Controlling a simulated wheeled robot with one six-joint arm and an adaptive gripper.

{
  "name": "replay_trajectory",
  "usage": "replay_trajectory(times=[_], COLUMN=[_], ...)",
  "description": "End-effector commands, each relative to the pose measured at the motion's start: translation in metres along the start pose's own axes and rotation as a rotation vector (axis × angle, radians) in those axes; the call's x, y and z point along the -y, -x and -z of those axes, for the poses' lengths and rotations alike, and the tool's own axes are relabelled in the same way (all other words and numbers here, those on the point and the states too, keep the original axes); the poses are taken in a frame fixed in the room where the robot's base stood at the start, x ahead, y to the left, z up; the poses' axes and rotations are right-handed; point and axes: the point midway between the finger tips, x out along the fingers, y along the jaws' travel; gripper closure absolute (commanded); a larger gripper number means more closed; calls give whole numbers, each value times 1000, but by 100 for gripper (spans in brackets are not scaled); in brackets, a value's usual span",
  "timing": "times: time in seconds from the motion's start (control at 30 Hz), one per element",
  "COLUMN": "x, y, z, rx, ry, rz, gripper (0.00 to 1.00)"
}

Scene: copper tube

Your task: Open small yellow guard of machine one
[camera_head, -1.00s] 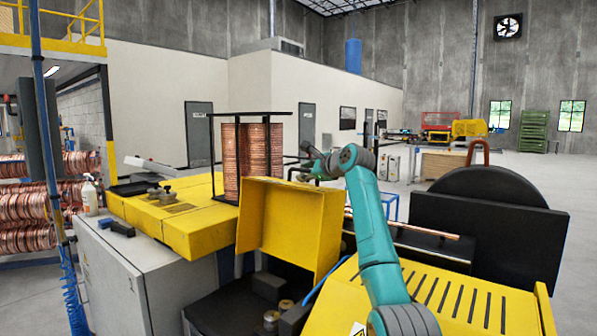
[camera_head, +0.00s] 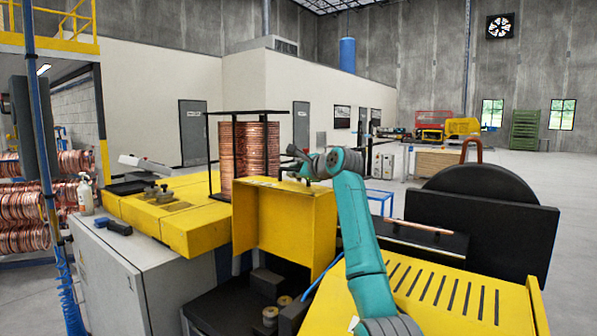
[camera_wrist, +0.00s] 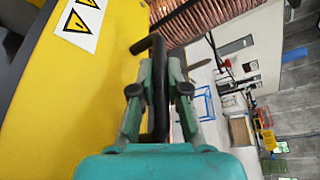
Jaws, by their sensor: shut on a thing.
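The small yellow guard (camera_head: 285,218) of the machine stands raised, its broad panel facing me and a dark machine bay (camera_head: 235,300) showing below it. My gripper (camera_head: 305,168) is at the guard's top edge, at the end of my teal arm. In the wrist view, my gripper (camera_wrist: 160,88) is shut on a black bent handle (camera_wrist: 158,50), which runs between its fingers. The yellow guard surface (camera_wrist: 85,95) with warning stickers fills the left of that view. The handle is too small to make out clearly in the head view.
A yellow slotted cover (camera_head: 440,295) lies at the lower right, beside a large black disc guard (camera_head: 485,215). A copper coil (camera_head: 250,150) stands in a black frame behind the small guard. A grey cabinet (camera_head: 130,280) with yellow top covers stands at left.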

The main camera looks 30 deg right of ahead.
Motion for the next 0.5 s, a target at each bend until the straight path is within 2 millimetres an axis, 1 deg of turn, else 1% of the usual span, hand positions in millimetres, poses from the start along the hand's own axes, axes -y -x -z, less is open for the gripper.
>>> replay_trajectory(times=[0.03,0.2,0.5], x=[-7,-18,-20], y=[1,7,9], z=[-6,-17,-20], rx=[3,2,1], ry=[20,72,83], rz=[7,30,35], gripper=[100,100,100])
